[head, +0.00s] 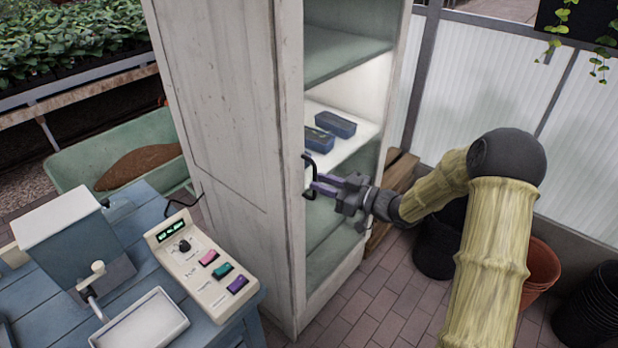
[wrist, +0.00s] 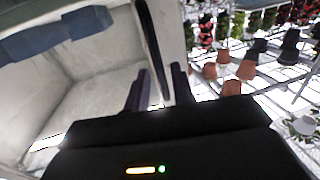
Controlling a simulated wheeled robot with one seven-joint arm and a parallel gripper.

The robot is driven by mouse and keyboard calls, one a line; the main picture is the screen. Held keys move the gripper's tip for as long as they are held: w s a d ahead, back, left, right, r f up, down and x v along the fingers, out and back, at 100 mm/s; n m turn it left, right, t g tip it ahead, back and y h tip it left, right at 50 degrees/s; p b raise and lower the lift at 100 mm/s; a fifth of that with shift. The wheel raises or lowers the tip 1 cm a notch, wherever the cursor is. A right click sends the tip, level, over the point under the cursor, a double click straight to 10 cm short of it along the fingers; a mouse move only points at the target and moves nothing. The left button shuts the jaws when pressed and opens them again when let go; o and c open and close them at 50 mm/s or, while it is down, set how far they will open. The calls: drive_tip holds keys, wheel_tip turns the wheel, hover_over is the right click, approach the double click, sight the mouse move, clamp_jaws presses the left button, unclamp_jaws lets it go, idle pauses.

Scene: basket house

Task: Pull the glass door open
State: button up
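The tall white cabinet (head: 235,130) stands in the middle of the head view, with its shelves visible on its right-facing front. The glass itself is hard to make out, and I cannot tell whether the door is fully closed. Its black handle (head: 309,165) is upright near the front's left edge; it shows as a dark bar in the wrist view (wrist: 150,45). My gripper (head: 318,184) is at the handle's height, pointing left. In the wrist view its fingers (wrist: 160,88) are apart, with the bar between them and a gap beside the left finger.
Blue trays (head: 335,124) sit on a cabinet shelf. A blue table (head: 130,290) with a button panel (head: 200,262) stands at the front left. A green wheelbarrow (head: 110,155) is behind it. Brick floor lies before the cabinet.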

drive_tip(key=shift+x, duration=1.4)
